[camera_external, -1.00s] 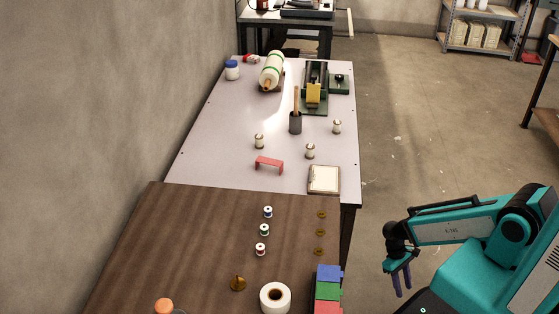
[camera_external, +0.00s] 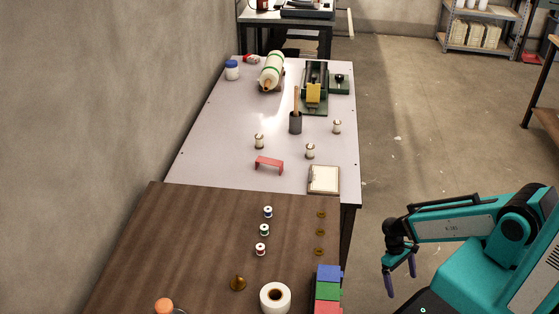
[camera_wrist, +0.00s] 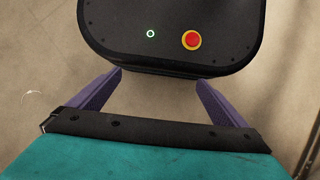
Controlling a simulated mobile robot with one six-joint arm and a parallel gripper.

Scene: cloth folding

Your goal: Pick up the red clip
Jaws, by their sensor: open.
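A small red bracket-shaped piece (camera_external: 269,164), which looks like the red clip, stands on the light grey table (camera_external: 220,150) near its front left. My gripper (camera_external: 400,284) hangs to the right of the tables, over the floor, apart from the red piece. Its two purple fingers point down, spread and empty. In the wrist view my gripper (camera_wrist: 160,90) shows its fingers apart, with nothing between them. The red piece is not in the wrist view.
A brown table (camera_external: 190,245) in front holds thread spools, a tape roll (camera_external: 275,298) and coloured bins (camera_external: 328,292). Floor (camera_external: 430,140) to the right is clear.

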